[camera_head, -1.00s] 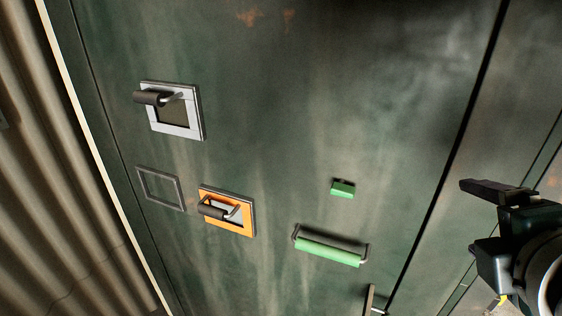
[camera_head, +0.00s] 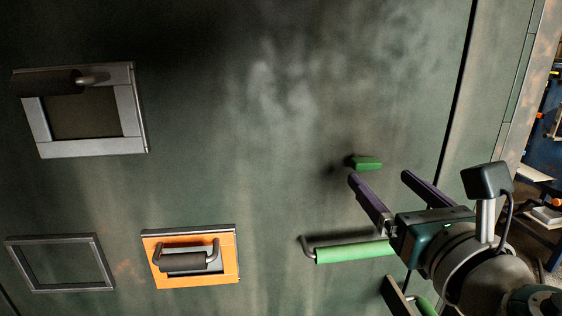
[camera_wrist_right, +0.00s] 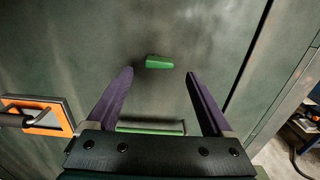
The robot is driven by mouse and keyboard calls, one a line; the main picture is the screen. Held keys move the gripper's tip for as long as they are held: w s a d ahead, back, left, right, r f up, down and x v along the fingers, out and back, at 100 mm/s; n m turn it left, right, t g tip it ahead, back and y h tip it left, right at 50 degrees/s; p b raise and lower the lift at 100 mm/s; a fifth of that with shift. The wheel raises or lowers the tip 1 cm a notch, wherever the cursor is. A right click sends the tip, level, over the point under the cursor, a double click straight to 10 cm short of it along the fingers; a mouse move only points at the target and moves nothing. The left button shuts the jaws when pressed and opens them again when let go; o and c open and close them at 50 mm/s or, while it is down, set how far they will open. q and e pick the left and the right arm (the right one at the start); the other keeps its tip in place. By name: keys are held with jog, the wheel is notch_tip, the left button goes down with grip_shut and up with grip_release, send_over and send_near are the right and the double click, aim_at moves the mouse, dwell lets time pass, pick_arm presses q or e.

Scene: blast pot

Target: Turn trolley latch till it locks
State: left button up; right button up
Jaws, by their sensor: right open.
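The frames do not make clear which fitting is the trolley latch. A small green block (camera_head: 366,163) projects from the dark green panel (camera_head: 270,110). My right gripper (camera_head: 379,176) is open and empty, with its purple fingers pointing at the panel just below and around the block. In the right wrist view the green block (camera_wrist_right: 159,62) shows between and just beyond the fingertips; I cannot tell whether they touch it. A green bar handle (camera_head: 350,252) lies below the block, partly hidden by my gripper. My left gripper is out of view.
To the left are a grey-framed recess with a dark handle (camera_head: 88,148), an empty grey frame (camera_head: 68,287) and an orange-framed plate (camera_head: 190,281) with a dark handle (camera_head: 184,262). A dark bracket (camera_head: 393,295) stands below my gripper. Shelving is at the far right.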

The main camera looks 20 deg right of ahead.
aim_at(369, 168)
jog(key=x, duration=0.4)
jog(key=shift+w, duration=0.3)
jog(key=shift+w+d, duration=0.2)
jog(key=shift+w, duration=0.5)
jog(key=shift+c, duration=0.2)
grip_shut()
